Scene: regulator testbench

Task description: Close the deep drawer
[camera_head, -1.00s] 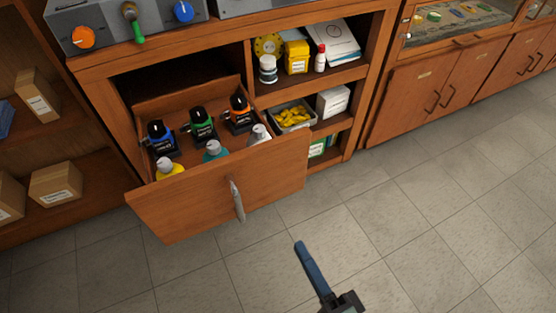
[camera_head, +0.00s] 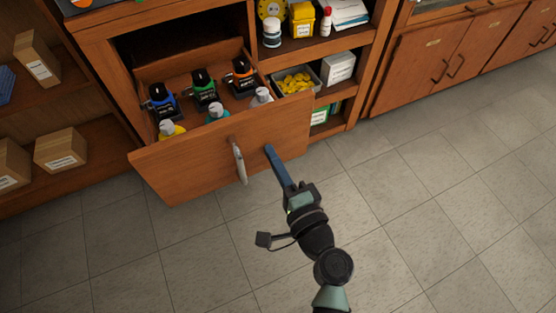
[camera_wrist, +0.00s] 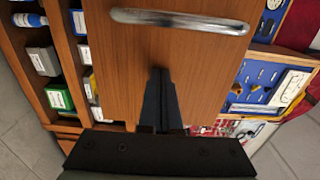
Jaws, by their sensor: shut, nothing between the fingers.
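The deep drawer (camera_head: 200,168) is pulled out of the wooden cabinet, and its wide front panel faces me. Its metal bar handle (camera_head: 239,162) stands upright on the panel in the head view and lies across the top of the wrist view (camera_wrist: 180,21).
Open shelves to the drawer's right hold a tray of yellow pieces (camera_head: 294,82), a white box (camera_head: 338,67) and small containers. Cardboard boxes (camera_head: 60,150) sit on a shelf at the left. The tiled floor (camera_head: 420,220) in front is clear.

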